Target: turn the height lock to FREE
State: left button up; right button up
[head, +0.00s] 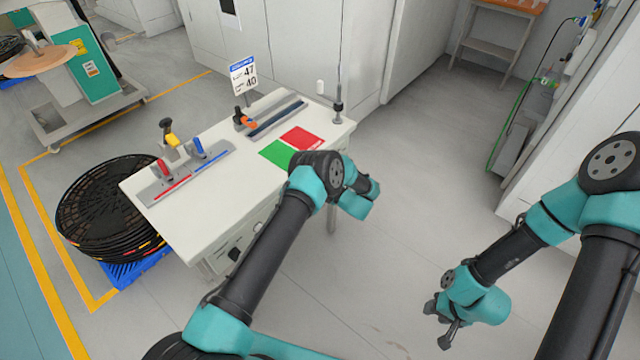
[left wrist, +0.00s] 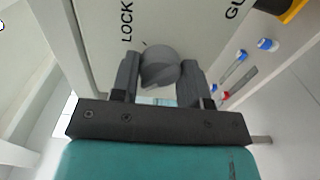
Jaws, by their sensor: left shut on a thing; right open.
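The height lock knob (left wrist: 160,66) is a round grey knob on a pale panel in the left wrist view. The word LOCK is printed beside it at the upper left. The word FREE is not visible. My left gripper (left wrist: 158,78) has one dark finger on each side of the knob and is shut on it. In the head view the left gripper and this knob are hidden behind my left arm. My right gripper (head: 438,324) is open and empty over the floor at the lower right.
The white bench (head: 185,215) carries red and blue levers, a green and red mat (head: 276,153) and a sign (head: 243,74). Black reels (head: 110,200) are stacked on a blue pallet at its left. The floor to its right is clear.

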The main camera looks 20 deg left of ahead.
pick_arm(q)
jog(key=o, duration=0.9)
jog(key=shift+d, duration=0.15)
jog(key=v, duration=1.7)
jog(key=shift+s, duration=0.15)
jog(key=a+f+m+t+h, duration=0.35)
jog(key=a+m+h, duration=0.85)
jog(key=m, duration=0.4)
jog(key=s+a+r+m+g+h, duration=0.1)
jog(key=s+m+g+h, duration=0.2)
jog(key=s, duration=0.7)
jog(key=s+a+r+m+g+h, duration=0.1)
jog(key=s+m+g+h, duration=0.1)
jog(key=s+m, duration=0.4)
jog(key=s+a+r+m+g+h, duration=0.2)
jog(key=s+m+g+h, duration=0.1)
jog(key=s, duration=1.1)
jog(key=shift+r+m+g+h, duration=0.1)
jog(key=shift+m+g+h, duration=0.2)
jog(key=shift+m+g, duration=0.6)
